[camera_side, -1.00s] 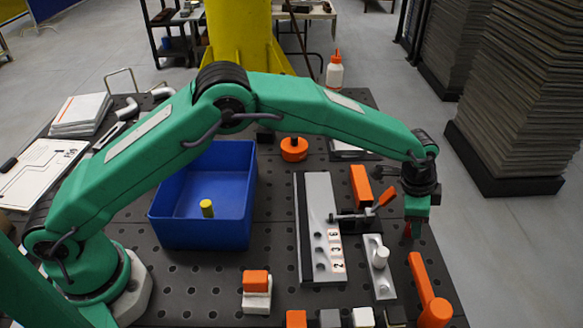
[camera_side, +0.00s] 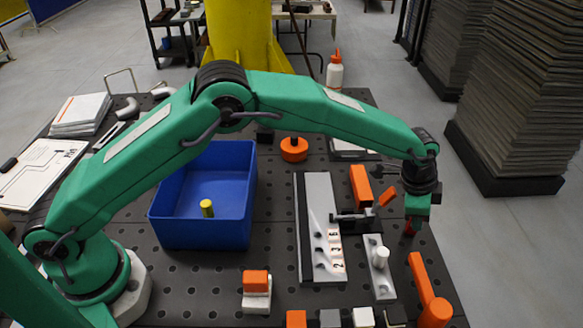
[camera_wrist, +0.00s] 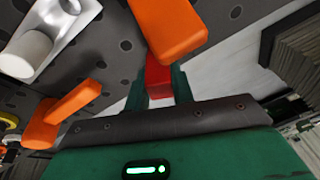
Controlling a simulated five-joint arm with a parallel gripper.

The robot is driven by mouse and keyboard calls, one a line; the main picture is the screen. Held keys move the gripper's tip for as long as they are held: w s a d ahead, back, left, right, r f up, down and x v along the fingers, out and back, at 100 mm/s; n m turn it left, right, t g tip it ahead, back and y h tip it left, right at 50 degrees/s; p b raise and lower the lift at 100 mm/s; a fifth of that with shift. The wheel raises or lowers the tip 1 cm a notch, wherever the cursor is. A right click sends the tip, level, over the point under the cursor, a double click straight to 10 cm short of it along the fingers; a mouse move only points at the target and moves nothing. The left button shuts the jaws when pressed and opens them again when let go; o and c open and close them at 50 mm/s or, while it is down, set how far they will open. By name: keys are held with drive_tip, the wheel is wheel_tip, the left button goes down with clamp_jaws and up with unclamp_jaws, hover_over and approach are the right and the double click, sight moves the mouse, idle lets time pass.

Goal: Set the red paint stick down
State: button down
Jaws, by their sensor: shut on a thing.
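The red paint stick is a small red piece; in the wrist view (camera_wrist: 158,80) it sits between my green fingers. In the side view it shows as a bit of red (camera_side: 408,229) at my fingertips. My gripper (camera_side: 412,222) is shut on it, at the right side of the dark perforated table. The fingers hide much of the stick, and I cannot tell whether its lower end touches the table.
A white peg on a plate (camera_side: 380,256) stands just left of my gripper. An orange handled piece (camera_side: 422,280) lies in front. A grey numbered fixture (camera_side: 318,215) is farther left, then a blue bin (camera_side: 200,238) holding a yellow piece (camera_side: 207,208). Orange blocks stand nearby (camera_side: 360,185).

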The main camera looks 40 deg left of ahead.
wheel_tip(320, 180, up, 4)
drive_tip(key=s+d+r, duration=0.5)
drive_tip(key=s+r, duration=0.1)
drive_tip(key=s, duration=0.4)
drive_tip(key=shift+s+r, duration=0.2)
drive_tip(key=shift+r, duration=0.15)
drive_tip(key=shift+d+r, duration=0.1)
